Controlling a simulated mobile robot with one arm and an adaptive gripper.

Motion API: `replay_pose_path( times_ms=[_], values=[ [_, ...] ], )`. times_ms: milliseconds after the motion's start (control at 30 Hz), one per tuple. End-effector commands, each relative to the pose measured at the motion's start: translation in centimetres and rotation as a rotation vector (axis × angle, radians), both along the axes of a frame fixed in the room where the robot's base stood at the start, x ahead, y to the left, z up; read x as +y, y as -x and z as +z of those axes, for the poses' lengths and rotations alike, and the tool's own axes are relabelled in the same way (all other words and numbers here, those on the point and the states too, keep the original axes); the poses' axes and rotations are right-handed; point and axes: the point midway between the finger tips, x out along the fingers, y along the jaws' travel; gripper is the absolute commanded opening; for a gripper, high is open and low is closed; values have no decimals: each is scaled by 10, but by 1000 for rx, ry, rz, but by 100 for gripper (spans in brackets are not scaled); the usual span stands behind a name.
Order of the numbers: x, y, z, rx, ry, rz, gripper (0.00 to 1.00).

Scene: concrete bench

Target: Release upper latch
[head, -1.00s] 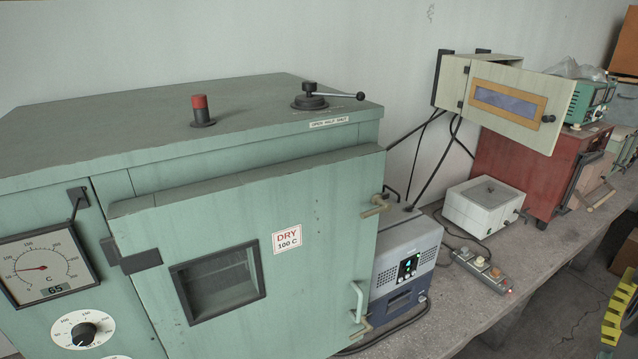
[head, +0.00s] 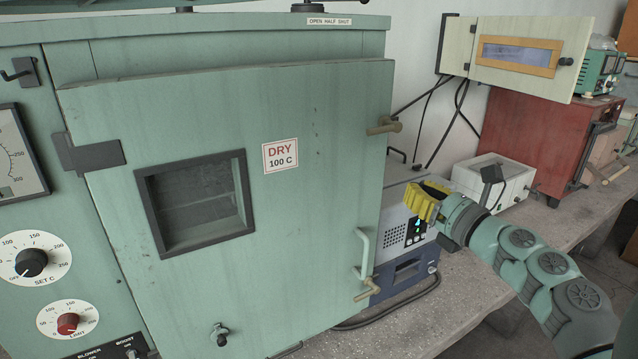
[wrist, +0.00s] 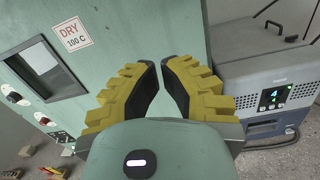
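The upper latch (head: 383,126) is a tan-brown handle at the upper right edge of the pale green oven door (head: 300,215). It lies roughly level and sticks out past the door edge. A similar lower latch (head: 368,290) sits near the bottom of the same edge, tilted. My gripper (head: 428,200), with yellow ridged fingers, is right of the door and below the upper latch, touching neither. In the wrist view my gripper (wrist: 160,62) is empty, with a gap between its dark pads, and points along the door's right edge. The latches are not clear there.
A pale green grab handle (head: 362,252) stands out from the door above the lower latch. A grey-blue instrument (head: 400,235) stands right beside the oven, behind my gripper. A white box (head: 492,180) and red cabinet (head: 535,140) stand farther right. Bare bench (head: 425,318) shows in front.

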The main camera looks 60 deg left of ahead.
Motion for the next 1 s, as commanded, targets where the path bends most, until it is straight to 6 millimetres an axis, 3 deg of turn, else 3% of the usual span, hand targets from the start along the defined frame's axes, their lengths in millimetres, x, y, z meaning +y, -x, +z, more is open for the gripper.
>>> replay_pose_path(
  times_ms=[200, 633, 1000],
  values=[
    [12, -1, -1, -143, 20, -21, 0],
    [16, -2, 2, -141, 18, -24, 0],
    [59, -5, 7, -138, 16, -24, 0]
  ],
)
